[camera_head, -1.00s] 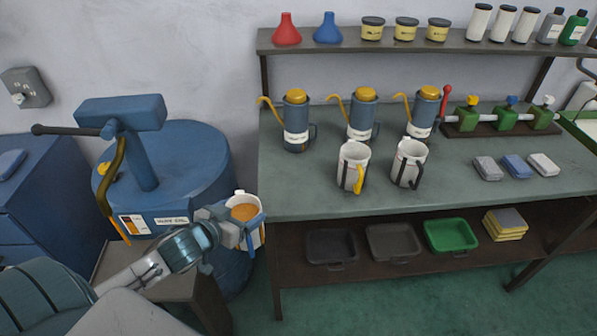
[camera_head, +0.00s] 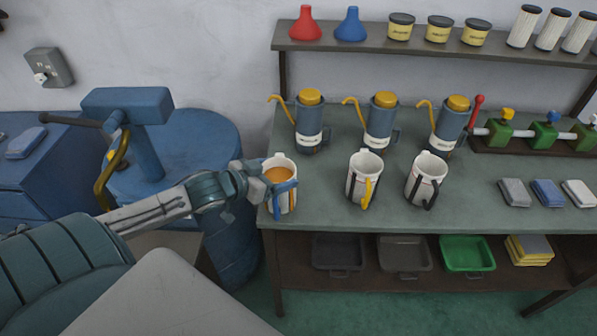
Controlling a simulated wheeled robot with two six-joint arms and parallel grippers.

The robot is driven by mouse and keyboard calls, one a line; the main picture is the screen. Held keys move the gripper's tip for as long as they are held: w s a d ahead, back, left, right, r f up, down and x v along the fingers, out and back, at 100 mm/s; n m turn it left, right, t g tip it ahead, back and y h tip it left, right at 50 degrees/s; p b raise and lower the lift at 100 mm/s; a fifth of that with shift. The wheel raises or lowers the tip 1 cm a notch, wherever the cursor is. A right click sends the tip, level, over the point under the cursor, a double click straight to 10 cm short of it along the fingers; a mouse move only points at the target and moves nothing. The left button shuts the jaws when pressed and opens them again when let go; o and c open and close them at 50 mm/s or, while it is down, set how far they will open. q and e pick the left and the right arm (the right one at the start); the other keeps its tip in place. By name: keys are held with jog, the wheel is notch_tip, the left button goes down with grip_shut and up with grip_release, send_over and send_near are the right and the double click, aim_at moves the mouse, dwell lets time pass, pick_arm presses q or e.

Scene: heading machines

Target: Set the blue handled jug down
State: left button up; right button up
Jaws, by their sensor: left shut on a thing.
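The blue handled jug (camera_head: 283,199) is white with a blue handle and holds amber liquid. It is upright at the left front corner of the workbench (camera_head: 330,212). I cannot tell whether its base touches the bench top. My left gripper (camera_head: 262,186) is shut on the jug from its left side; the fingertips are partly hidden. A white jug with a yellow handle (camera_head: 358,176) and one with a black handle (camera_head: 424,178) stand to the right on the bench. My right gripper is not in view.
Several blue oil cans (camera_head: 309,125) with yellow caps stand behind the jugs. A blue drum (camera_head: 215,150) with a pump is left of the bench. Bench space between the held jug and the yellow handled one is clear.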

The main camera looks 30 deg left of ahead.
pick_arm(q)
jog(key=a+p+x, duration=0.2)
jog(key=x, duration=0.8)
jog(key=shift+w+d, duration=0.2)
jog(key=shift+w, duration=0.1)
jog(key=shift+f, duration=0.2)
jog(key=o, duration=1.4)
jog(key=shift+o, duration=0.2)
